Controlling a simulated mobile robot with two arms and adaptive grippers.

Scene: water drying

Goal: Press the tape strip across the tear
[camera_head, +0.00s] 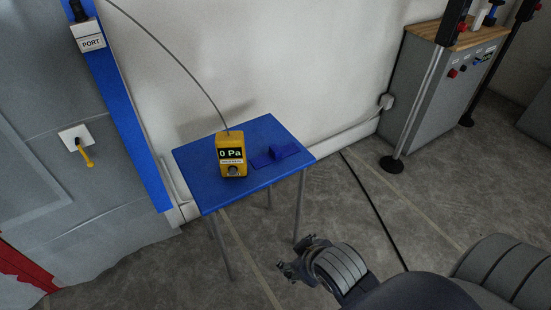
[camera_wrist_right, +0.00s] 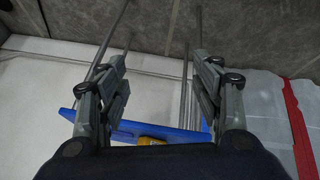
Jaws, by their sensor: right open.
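I cannot tell whether either is the tape strip. No tear shows clearly in either view. My right gripper (camera_head: 295,257) is in front of the table, toward the lower middle of the head view, apart from it. In the right wrist view its two fingers (camera_wrist_right: 161,55) stand wide apart with nothing between them. The table's blue edge (camera_wrist_right: 150,127) shows beyond them. My left gripper is not in view.
A yellow gauge (camera_head: 231,158) reading 0 Pa stands on the table, with a thin tube rising from it. A pale sheet wall (camera_head: 300,60) is behind. A grey cabinet (camera_head: 425,95) stands at right. A red strip (camera_head: 22,270) is at lower left. A dark cable crosses the floor.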

